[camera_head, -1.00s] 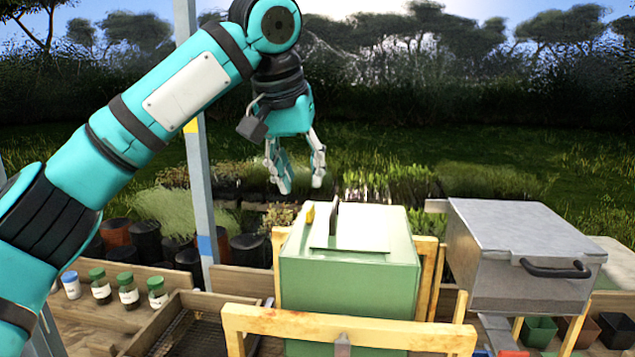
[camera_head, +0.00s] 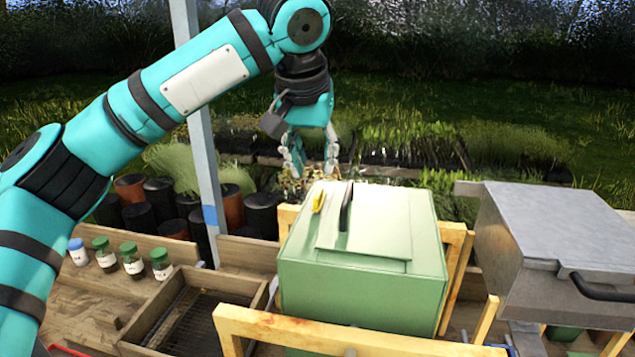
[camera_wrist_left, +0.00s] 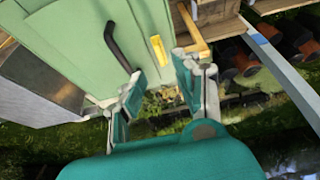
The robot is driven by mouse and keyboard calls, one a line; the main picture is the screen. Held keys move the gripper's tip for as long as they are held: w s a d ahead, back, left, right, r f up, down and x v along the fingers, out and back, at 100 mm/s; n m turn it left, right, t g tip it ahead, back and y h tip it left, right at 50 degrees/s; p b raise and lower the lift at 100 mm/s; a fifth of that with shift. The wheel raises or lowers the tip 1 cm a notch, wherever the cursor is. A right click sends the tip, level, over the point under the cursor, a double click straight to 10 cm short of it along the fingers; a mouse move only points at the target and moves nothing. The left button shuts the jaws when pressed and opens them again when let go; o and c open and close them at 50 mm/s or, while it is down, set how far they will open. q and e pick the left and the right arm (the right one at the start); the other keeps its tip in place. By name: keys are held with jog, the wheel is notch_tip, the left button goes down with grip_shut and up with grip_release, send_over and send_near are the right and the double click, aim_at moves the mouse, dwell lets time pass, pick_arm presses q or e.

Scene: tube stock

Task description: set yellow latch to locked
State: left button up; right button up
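The yellow latch (camera_head: 319,201) is a small piece on the top of the green box (camera_head: 375,275), left of a dark upright handle (camera_head: 345,206). In the left wrist view the yellow latch (camera_wrist_left: 158,50) lies just beyond my fingertips, with the dark handle (camera_wrist_left: 117,46) to its left. My left gripper (camera_head: 309,172) points down behind the far edge of the box, its fingers apart and empty. It also shows open in the left wrist view (camera_wrist_left: 157,72). It appears not to touch the latch. My right gripper is not in view.
A grey metal box (camera_head: 545,245) with a dark handle stands at the right. A wooden frame (camera_head: 350,337) surrounds the green box. Several jars (camera_head: 131,262) and a mesh-bottomed tray (camera_head: 140,322) are at the left. A grey post (camera_head: 203,165) rises behind my left arm.

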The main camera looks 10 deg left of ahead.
aim_at(318, 194)
pick_arm(q)
jog(key=p+x, duration=0.2)
jog(key=x, duration=0.4)
jog(key=shift+w+f, duration=0.3)
jog(key=shift+f, duration=0.35)
jog(key=shift+w+f, duration=0.1)
jog(key=shift+f, duration=0.05)
jog(key=c, duration=0.5)
grip_shut()
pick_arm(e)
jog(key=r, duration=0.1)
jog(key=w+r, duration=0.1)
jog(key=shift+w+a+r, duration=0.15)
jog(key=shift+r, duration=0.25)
